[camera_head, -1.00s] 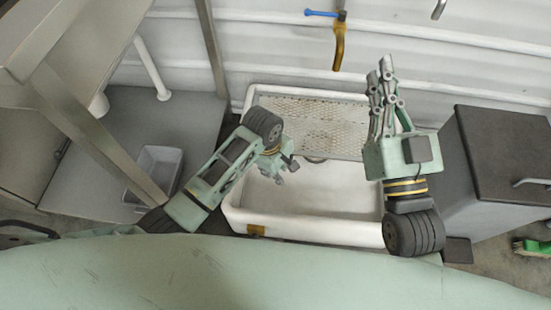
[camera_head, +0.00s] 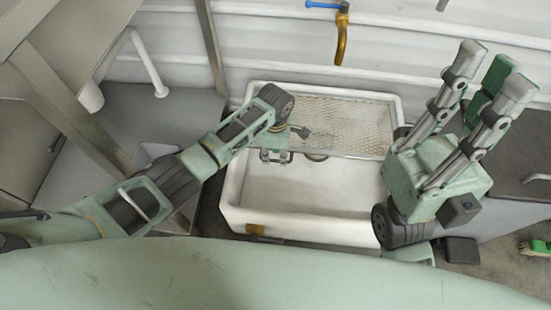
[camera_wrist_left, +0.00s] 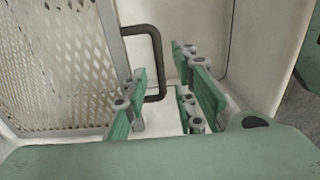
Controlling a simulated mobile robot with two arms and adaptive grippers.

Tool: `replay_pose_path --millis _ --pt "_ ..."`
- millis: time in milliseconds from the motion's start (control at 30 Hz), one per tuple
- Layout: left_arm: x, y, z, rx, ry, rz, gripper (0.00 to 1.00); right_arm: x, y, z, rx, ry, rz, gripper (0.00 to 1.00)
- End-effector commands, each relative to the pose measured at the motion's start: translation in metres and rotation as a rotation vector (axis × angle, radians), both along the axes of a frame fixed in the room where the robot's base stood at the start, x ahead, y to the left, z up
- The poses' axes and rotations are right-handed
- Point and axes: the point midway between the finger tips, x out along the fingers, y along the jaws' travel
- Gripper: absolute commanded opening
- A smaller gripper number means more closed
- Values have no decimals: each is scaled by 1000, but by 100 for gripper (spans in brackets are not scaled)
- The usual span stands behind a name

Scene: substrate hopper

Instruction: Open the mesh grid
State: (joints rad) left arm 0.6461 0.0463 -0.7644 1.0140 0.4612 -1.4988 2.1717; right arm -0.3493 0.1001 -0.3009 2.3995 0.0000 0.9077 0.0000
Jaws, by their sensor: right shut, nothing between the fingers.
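The mesh grid (camera_head: 345,120) is a perforated metal panel lying over the back part of the white sink (camera_head: 305,225). It also shows at the left of the left wrist view (camera_wrist_left: 65,65), with a dark bent handle (camera_wrist_left: 158,55) at its edge. My left gripper (camera_head: 275,157) is at the grid's front left edge. In the left wrist view, its fingers (camera_wrist_left: 165,100) are open, with the lower part of the handle at the gap between them; contact cannot be told. My right gripper (camera_head: 490,85) is raised to the right of the sink, empty and away from the grid.
A brass tap (camera_head: 342,40) with a blue lever is on the wall behind the sink. A dark cabinet (camera_head: 520,160) stands on the right, partly behind my right gripper. A metal table frame (camera_head: 80,115) is on the left. The sink's front part is empty.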

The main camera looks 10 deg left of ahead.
Motion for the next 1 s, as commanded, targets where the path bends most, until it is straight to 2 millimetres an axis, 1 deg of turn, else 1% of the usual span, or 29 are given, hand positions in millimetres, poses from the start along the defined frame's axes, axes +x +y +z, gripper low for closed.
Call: replay_pose_path --millis 33,133,267,500,567,800,1000 --pt "1 0 -11 1 -2 0 26 1 0 -9 -1 4 0 0" --pt "1 0 -18 1 -2 0 26 1 0 -13 -2 5 0 0" --pt "1 0 -22 0 -3 0 26 1 0 -15 -2 6 -1 0" --pt "1 0 -21 -1 -3 0 26 1 0 -14 -2 7 -1 0" --pt "1 0 -21 -1 -3 0 21 1 0 -14 -2 7 -1 0" --pt "1 0 -21 0 -3 -1 0 2 0 -14 -2 8 0 0" --pt "2 0 -21 -1 -5 0 0 2 0 -14 -2 8 0 0"
